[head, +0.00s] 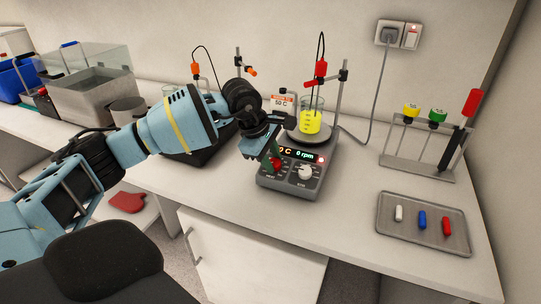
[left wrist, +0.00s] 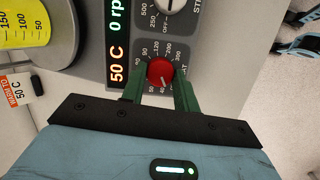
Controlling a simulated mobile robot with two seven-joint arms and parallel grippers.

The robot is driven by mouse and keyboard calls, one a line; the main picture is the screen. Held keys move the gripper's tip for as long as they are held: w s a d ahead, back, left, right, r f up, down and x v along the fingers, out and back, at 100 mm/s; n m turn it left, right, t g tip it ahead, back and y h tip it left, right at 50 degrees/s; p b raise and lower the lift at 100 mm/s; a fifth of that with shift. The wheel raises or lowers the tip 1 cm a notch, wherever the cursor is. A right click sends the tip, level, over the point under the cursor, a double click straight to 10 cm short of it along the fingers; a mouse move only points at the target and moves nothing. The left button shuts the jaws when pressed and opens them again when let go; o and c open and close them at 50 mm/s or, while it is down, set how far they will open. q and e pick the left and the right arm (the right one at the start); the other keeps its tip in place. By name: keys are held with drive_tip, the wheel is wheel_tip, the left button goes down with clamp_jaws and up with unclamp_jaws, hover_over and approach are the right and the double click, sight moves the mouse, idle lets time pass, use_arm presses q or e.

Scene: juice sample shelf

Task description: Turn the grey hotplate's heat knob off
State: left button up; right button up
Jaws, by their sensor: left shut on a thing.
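The grey hotplate (head: 285,184) stands near the bench's front edge. Its red heat knob (left wrist: 160,71) faces the left wrist camera; a numbered dial surrounds it. My left gripper (left wrist: 159,92) is shut on the knob, with one green finger on each side. In the head view, the left gripper (head: 273,158) hides part of the panel and display. The display (left wrist: 116,74) reads 50 C in the left wrist view; 0 rpm shows in the head view. The white stir knob (head: 306,172) sits right of the heat knob. My right gripper is not in view.
A beaker of yellow liquid (head: 313,122) stands on the hotplate top. A dark second hotplate (head: 190,157) is partly behind my left arm. Bare bench lies between hotplate and tray.

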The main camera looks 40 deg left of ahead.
use_arm(q)
drive_tip(key=shift+n+t+p, duration=0.3)
drive_tip(key=shift+n, duration=1.1)
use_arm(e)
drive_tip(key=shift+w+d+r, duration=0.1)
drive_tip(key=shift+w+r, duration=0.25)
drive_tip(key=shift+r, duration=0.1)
use_arm(q)
drive_tip(key=shift+n, duration=0.4)
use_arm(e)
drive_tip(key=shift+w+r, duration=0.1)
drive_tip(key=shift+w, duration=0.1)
use_arm(q)
drive_tip(key=o, duration=1)
drive_tip(key=shift+c, duration=0.2)
drive_tip(key=v, duration=0.8)
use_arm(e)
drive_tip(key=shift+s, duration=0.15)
use_arm(q)
drive_tip(key=shift+s+f, duration=0.2)
